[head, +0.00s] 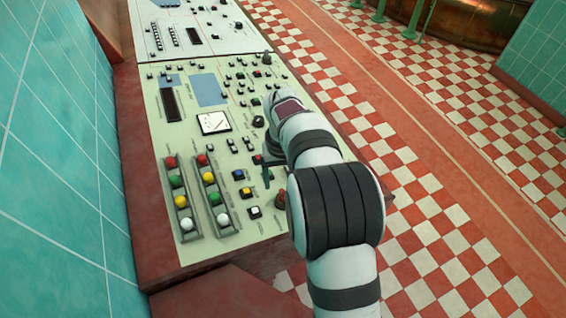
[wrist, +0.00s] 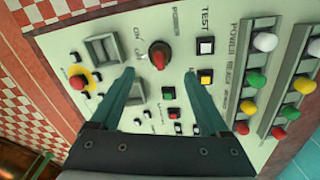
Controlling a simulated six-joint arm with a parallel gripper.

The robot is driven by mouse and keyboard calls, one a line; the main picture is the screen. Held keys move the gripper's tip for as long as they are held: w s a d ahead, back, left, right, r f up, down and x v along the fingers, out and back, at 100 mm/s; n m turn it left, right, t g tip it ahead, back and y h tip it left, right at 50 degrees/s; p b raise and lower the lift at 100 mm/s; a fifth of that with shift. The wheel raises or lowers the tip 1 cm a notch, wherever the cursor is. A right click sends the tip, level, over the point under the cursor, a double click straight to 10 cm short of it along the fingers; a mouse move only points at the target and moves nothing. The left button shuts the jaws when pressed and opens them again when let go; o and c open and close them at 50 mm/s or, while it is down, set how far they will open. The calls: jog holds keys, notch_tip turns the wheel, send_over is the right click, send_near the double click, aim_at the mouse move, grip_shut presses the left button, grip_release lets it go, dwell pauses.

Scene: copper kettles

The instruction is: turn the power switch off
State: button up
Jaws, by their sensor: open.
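The power switch is a red rotary knob (wrist: 159,54) on a dark round base, with ON and OFF lettering beside it in the wrist view. In the head view the knob (head: 280,198) shows beside my arm, partly hidden by it. My gripper (wrist: 159,74) is open and empty. Its two teal fingers point at the panel, and the knob appears between and just beyond their tips. In the head view my gripper (head: 267,174) is over the right part of the panel, mostly dark and small. I cannot tell whether a finger touches the knob.
A white button (wrist: 206,45) and a yellow button (wrist: 205,77) sit close to the knob. A red mushroom button with a yellow ring (wrist: 78,82) is to the left. Coloured lamps (head: 204,160) stand in two rows. A tiled wall (head: 60,150) borders the console (head: 150,200).

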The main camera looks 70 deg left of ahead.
notch_tip(320, 180, up, 7)
jog(key=shift+r, duration=0.15)
